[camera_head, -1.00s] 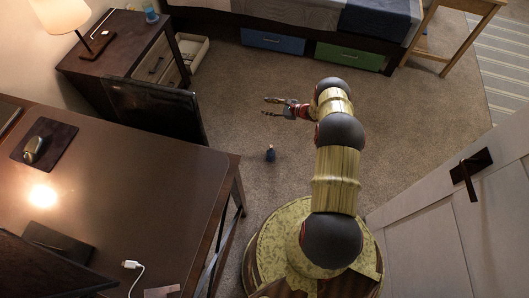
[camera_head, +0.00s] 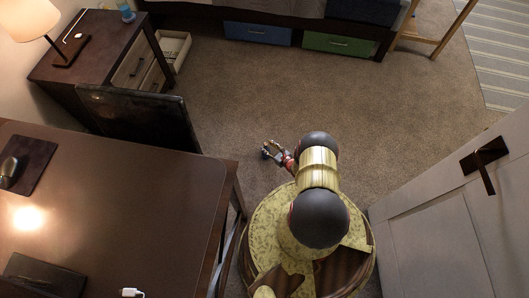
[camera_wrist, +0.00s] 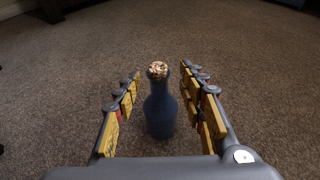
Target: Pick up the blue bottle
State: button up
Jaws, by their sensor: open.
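The blue bottle (camera_wrist: 160,112) stands upright on the carpet in the wrist view. It has a narrow neck and a speckled light-brown top. My gripper (camera_wrist: 161,105) is open, with one finger on each side of the bottle and visible gaps between the fingers and the bottle. In the head view my gripper (camera_head: 271,150) is low over the floor, left of my arm. The bottle is mostly hidden there, with only a small dark-blue bit (camera_head: 266,153) showing at the fingers.
A brown desk (camera_head: 120,200) fills the left, its edge and legs close to my gripper. A black chair (camera_head: 140,118) stands behind it. A white door (camera_head: 430,235) is at the right. The carpet (camera_head: 300,90) beyond my arm is clear up to the bed drawers (camera_head: 257,33).

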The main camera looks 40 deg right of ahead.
jog(key=b+x, duration=0.2)
jog(key=x, duration=0.4)
jog(key=shift+w+b, duration=0.2)
jog(key=shift+b, duration=0.15)
jog(key=shift+a+f, duration=0.1)
jog(key=shift+c, duration=0.9)
grip_shut()
